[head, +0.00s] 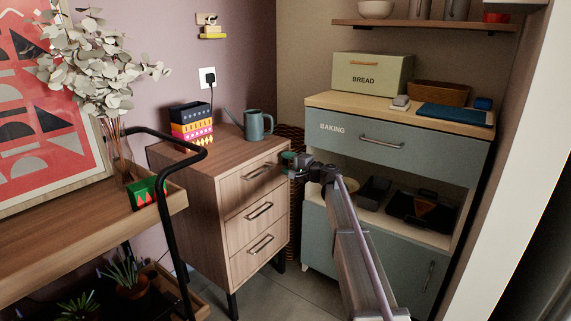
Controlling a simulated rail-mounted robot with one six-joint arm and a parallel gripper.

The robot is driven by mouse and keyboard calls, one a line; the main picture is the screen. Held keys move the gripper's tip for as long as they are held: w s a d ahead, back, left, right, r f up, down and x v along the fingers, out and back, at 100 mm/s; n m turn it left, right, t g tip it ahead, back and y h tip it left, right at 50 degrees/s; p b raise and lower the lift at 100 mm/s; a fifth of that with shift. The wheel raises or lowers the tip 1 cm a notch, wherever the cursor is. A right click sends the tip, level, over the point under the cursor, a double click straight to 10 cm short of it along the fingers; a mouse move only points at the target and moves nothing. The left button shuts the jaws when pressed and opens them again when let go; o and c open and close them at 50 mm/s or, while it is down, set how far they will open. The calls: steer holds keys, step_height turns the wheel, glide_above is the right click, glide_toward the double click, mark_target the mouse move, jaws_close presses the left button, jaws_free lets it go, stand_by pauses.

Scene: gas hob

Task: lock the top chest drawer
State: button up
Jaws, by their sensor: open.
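The wooden chest (190,185) stands against the wall with three drawers, all looking shut. The top chest drawer (240,188) has a dark bar handle (258,171). My gripper (293,163) is at the upper right end of the top drawer's front, by the chest's front right edge. It is open, but its fingers are small and dark here. A small green patch shows at the fingertips; I cannot tell what it is or whether the gripper touches it. No lock or key can be made out; that corner is partly hidden by my gripper.
A watering can (254,125) and stacked patterned boxes (191,122) stand on the chest. A wicker basket (293,140) is behind my gripper. The blue-grey baking cabinet (345,140) is at right. A wooden cart (60,235) with a black rail (163,215) is at left.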

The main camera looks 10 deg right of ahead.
steer(key=v, duration=0.9)
steer(key=shift+s+d, duration=0.2)
steer(key=shift+s, duration=0.05)
steer(key=s+a+f+n+g+h+p, duration=0.1)
steer(key=s+a+f+n+g+h, duration=0.2)
steer(key=s, duration=0.7)
steer(key=s+a+f+n+g+h+p, duration=0.15)
steer(key=s+f+g, duration=0.3)
steer(key=s, duration=0.55)
steer(key=s+a+f+n+g+h+p, duration=0.1)
steer(key=s+f+n+g+h+p, duration=0.2)
steer(key=s, duration=0.7)
steer(key=s+n+g+h+p, duration=0.1)
steer(key=s+g+h+p, duration=0.3)
steer(key=s, duration=0.7)
step_height(320, 180, up, 39)
steer(key=s+a+t+h+p, duration=0.1)
steer(key=s+a+p, duration=0.1)
steer(key=p, duration=3.4)
steer(key=shift+r+n+p, duration=0.25)
steer(key=shift+n+p, duration=0.05)
steer(key=shift+n, duration=0.15)
